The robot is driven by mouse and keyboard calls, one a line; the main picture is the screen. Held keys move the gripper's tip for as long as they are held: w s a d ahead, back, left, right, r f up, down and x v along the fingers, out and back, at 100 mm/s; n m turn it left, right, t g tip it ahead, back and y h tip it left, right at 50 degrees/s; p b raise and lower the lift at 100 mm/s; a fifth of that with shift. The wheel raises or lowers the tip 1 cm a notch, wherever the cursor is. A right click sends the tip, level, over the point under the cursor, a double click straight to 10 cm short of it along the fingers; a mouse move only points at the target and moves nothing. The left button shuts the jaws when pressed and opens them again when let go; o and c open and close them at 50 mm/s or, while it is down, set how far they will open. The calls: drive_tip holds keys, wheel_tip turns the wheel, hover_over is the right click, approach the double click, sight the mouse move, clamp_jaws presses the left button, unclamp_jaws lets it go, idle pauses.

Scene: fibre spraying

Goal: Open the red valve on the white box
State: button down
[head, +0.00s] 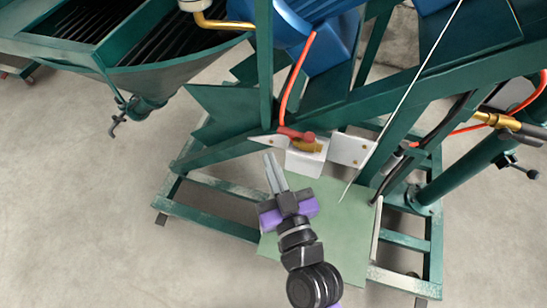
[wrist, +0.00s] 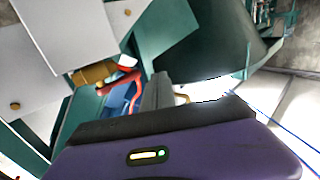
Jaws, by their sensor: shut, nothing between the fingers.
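The white box (head: 305,162) sits low on the green frame, between two pale bolted plates. On its top is a brass valve body (head: 309,147) with a red valve handle (head: 295,134) pointing to the left. The red handle also shows in the wrist view (wrist: 124,80), beside the brass body (wrist: 95,73). My gripper (head: 270,158) is shut and empty. Its fingertips are just left of the white box and a little below the handle in the head view. In the wrist view the fingers (wrist: 157,92) appear right of the red handle, with no clear contact.
A red hose (head: 296,80) rises above the valve toward a blue machine part (head: 330,45). Green beams (head: 265,65) stand close around the valve. A thin pale cable (head: 405,95) runs diagonally at the right. The floor at the left (head: 80,200) is clear.

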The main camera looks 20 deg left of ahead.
drive_tip(key=s, duration=0.8)
drive_tip(key=shift+s+a, duration=0.15)
drive_tip(key=shift+s, duration=0.25)
drive_tip(key=s+d+r+m+t+h+p, duration=0.1)
drive_tip(key=s+d+r+m+h, duration=0.15)
drive_tip(key=d, duration=0.45)
drive_tip(key=s+d+r+m+t+h+p, duration=0.1)
drive_tip(key=d+r+m+h, duration=0.15)
drive_tip(key=d, duration=0.45)
drive_tip(key=s+d+r+m+g+h+p, duration=0.1)
drive_tip(key=s+d+h, duration=0.4)
drive_tip(key=s+d, duration=0.8)
drive_tip(key=shift+s+d+r+m+g+p, duration=0.4)
drive_tip(key=shift+d+r+g+p, duration=0.25)
drive_tip(key=shift+d+p, duration=0.55)
